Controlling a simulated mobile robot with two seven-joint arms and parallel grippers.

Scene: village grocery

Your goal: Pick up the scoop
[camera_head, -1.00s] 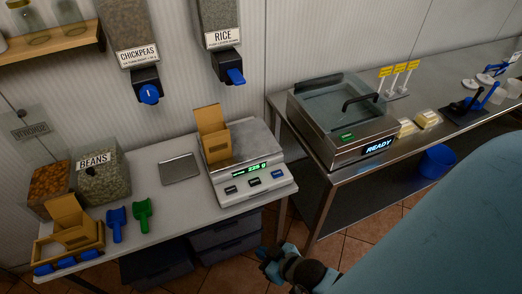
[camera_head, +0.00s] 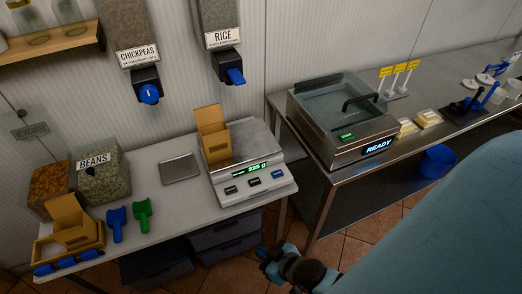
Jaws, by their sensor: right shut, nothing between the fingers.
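Two scoops lie on the white table, one blue scoop (camera_head: 116,224) and one green scoop (camera_head: 142,213), side by side to the right of a wooden tray (camera_head: 98,243). My right gripper (camera_head: 266,262) is low at the bottom middle of the head view, in front of the table's right end. It is shut and empty, well apart from both scoops. My left gripper is not in view.
A scale (camera_head: 252,180) with a cardboard box (camera_head: 213,135) on it stands on the table's right. A metal plate (camera_head: 180,168) and a beans bin (camera_head: 104,178) are behind the scoops. A steel counter (camera_head: 330,178) with a sealing machine (camera_head: 343,120) is at right.

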